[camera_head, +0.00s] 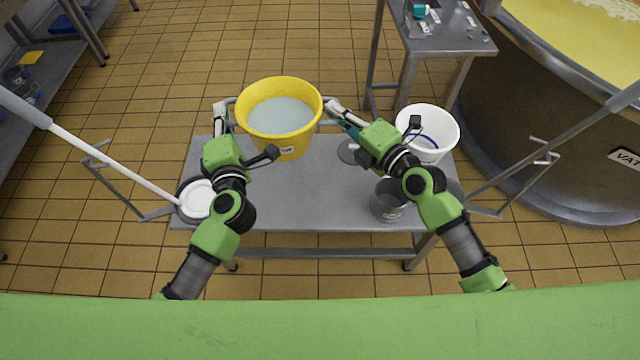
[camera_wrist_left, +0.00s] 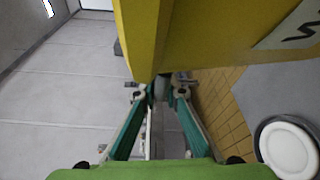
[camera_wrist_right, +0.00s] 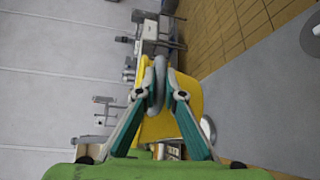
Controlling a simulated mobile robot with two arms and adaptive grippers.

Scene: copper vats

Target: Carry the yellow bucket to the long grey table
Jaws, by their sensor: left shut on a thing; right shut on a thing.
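The yellow bucket (camera_head: 283,147) is upright at the back edge of the grey metal table (camera_head: 310,195) in front of me, with pale liquid in it. I cannot tell whether its base touches the tabletop. My left gripper (camera_head: 222,108) is shut on the bucket's left handle; the yellow wall (camera_wrist_left: 215,35) fills the top of the left wrist view. My right gripper (camera_head: 333,106) is shut on the right handle, a grey loop (camera_wrist_right: 157,82) in the right wrist view. Another long grey table (camera_head: 58,62) runs along the left edge, partly out of view.
A white bucket (camera_head: 440,125) and a grey pot (camera_head: 388,203) stand on the right of the near table. A dark pan with a white disc (camera_head: 196,198) is at its left. A small metal table (camera_head: 445,38) and a large vat (camera_head: 540,130) stand at back right. Tiled floor (camera_head: 185,60) is clear behind.

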